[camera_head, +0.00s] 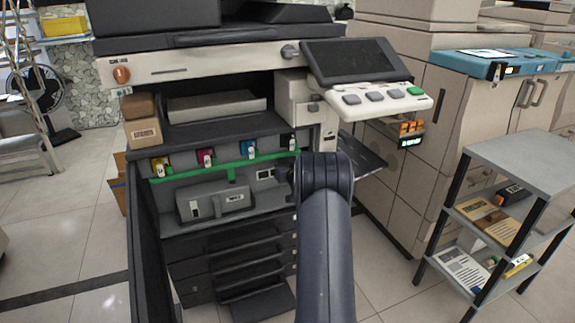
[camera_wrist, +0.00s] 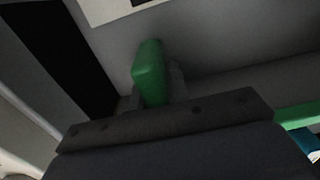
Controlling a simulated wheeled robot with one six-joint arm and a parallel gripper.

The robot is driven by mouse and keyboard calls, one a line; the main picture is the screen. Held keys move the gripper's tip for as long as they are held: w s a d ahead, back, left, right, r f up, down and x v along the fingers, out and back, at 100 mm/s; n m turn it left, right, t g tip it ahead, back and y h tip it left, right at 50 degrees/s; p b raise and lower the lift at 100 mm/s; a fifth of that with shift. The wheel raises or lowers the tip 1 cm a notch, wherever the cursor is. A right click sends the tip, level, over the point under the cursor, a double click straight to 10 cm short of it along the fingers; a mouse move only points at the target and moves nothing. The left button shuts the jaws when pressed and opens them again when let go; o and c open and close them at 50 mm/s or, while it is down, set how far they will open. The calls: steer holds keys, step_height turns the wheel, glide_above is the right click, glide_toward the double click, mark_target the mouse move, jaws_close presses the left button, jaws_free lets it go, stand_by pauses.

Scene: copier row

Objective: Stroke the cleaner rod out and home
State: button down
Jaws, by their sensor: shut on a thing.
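The copier (camera_head: 215,125) stands with its front open, showing a dark interior. In the wrist view, a green block-shaped grip, which looks like the cleaner rod's end (camera_wrist: 149,66), stands between the grey fingers of my gripper (camera_wrist: 153,92). My gripper is shut on it. How far the rod is out of the copier cannot be told. In the head view, my dark arm hides the gripper and the rod at the right side of the opening.
A green bar (camera_head: 222,173) crosses the opening below several coloured cartridges. An open dark door (camera_head: 147,245) stands at the left. The control panel (camera_head: 353,62) overhangs the upper right. A grey shelf cart (camera_head: 530,160) stands at the right, with bare floor between it and the copier.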

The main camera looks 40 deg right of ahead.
steer(key=shift+w, duration=0.1)
steer(key=c, duration=1.4)
jaws_free()
steer(key=shift+o, duration=0.2)
steer(key=p+v, duration=0.2)
steer(key=v, duration=0.8)
steer(key=shift+s+p, duration=0.3)
steer(key=shift+s, duration=0.1)
steer(key=b+x, duration=0.2)
steer(key=x, duration=0.8)
steer(key=shift+w+b, duration=0.35)
steer(key=shift+w, duration=0.05)
steer(key=shift+s, duration=0.15)
steer(key=shift+s, duration=0.1)
